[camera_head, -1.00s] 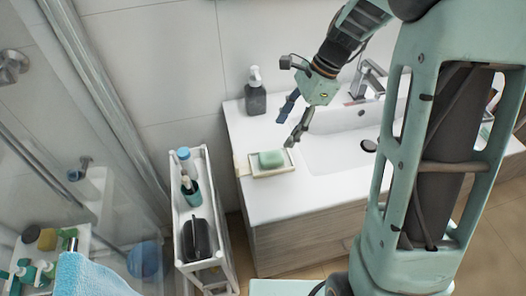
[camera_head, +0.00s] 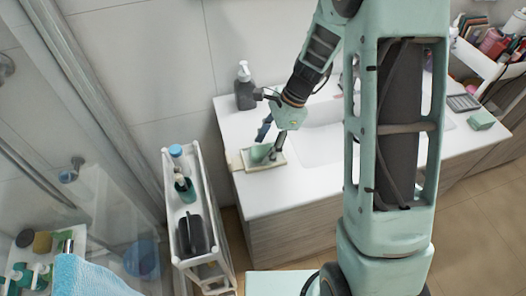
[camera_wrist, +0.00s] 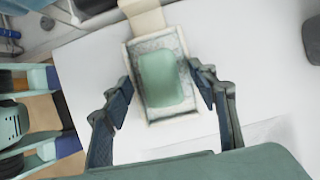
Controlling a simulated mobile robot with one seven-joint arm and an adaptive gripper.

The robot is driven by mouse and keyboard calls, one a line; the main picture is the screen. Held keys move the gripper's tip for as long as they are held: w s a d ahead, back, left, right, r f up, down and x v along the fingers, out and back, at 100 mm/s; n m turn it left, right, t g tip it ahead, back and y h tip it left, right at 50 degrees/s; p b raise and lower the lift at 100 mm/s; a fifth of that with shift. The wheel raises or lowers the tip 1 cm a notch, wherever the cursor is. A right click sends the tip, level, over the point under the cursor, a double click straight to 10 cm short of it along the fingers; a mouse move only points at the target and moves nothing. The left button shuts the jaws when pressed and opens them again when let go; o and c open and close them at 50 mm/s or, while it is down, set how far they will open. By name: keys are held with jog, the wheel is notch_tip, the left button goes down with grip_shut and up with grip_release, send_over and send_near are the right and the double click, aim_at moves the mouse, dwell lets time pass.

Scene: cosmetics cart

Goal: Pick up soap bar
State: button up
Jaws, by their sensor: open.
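The green soap bar (camera_head: 261,152) lies in a pale rectangular soap dish (camera_head: 250,166) on the white counter, left of the sink. In the wrist view the soap bar (camera_wrist: 164,78) fills the middle of the soap dish (camera_wrist: 178,42). My gripper (camera_head: 269,146) is open just above the dish. In the wrist view my gripper (camera_wrist: 166,92) has one dark blue finger on each side of the soap, both apart from it. In the head view a finger hides part of the soap.
A dark soap dispenser (camera_head: 244,88) stands behind the dish at the counter's back left. The sink basin (camera_head: 318,146) is to the right. A narrow white cart (camera_head: 172,204) with a cup and bottle stands left of the counter.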

jog(key=shift+c, duration=0.6)
jog(key=c, duration=1.2)
